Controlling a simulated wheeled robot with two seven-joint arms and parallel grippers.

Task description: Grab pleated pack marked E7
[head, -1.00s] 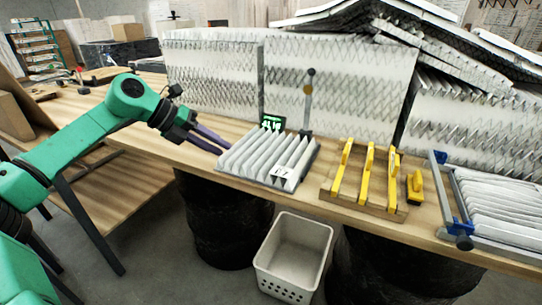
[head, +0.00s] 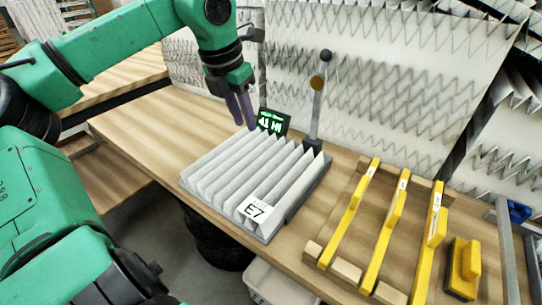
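The pleated pack marked E7 (head: 232,187) is a grey-white block of upright folds on a dark-edged base. It lies on the wooden bench in the head view, with a white E7 label at its front right corner. My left gripper (head: 243,124) hangs over the back edge of the pack, fingers pointing down. The two purple-grey fingers look a little apart, with nothing between them. Whether they touch the pack cannot be told. My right gripper is not in view.
A small green-lit display (head: 272,122) and a grey post with a dark knob (head: 318,100) stand just behind the pack. A wooden rack with yellow handled tools (head: 385,235) is to the right, beside a loose yellow block (head: 463,268). White wire-backed panels (head: 400,70) line the back.

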